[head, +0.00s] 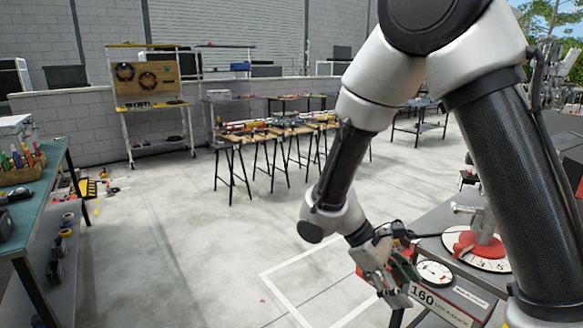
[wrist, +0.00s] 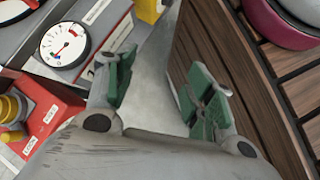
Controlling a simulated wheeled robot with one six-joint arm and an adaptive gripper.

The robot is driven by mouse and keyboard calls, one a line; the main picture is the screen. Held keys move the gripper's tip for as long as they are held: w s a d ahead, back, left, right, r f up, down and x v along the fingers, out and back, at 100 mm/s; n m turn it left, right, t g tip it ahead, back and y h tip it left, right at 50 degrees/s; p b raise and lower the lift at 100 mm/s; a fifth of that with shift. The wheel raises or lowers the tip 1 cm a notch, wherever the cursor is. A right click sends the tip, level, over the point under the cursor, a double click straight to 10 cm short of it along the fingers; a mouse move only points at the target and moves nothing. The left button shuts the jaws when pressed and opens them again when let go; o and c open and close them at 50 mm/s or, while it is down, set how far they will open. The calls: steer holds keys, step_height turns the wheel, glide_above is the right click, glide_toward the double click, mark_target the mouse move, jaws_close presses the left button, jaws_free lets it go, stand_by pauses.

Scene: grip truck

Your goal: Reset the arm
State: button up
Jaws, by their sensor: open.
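My arm (head: 345,160) reaches down from the upper right of the head view, bent at the elbow. My gripper (head: 388,278) hangs at its end, low in the picture, beside the grey bench with the dial. In the wrist view my gripper (wrist: 160,92) is open, with green pads on both fingers and a clear gap between them. Nothing is between the fingers; pale floor shows through the gap.
A white dial gauge (head: 434,272) and a larger red-and-white dial (head: 478,250) sit on the bench at right. In the wrist view, a slatted wooden surface (wrist: 245,70) is close on the right, and a red box (wrist: 45,112) is at left. Open floor (head: 200,240) lies left.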

steer(key=s+d+r+m+t+y, duration=0.4)
steer(key=d+r+m, duration=0.1)
steer(key=r, duration=0.5)
steer(key=s+d+r+m+t+y, duration=0.3)
steer(key=d+r, duration=0.4)
steer(key=r, duration=0.3)
steer(key=shift+s+d+r+m+t+y, duration=0.15)
steer(key=shift+s+d+m+t+y, duration=0.35)
steer(key=shift+m, duration=0.6)
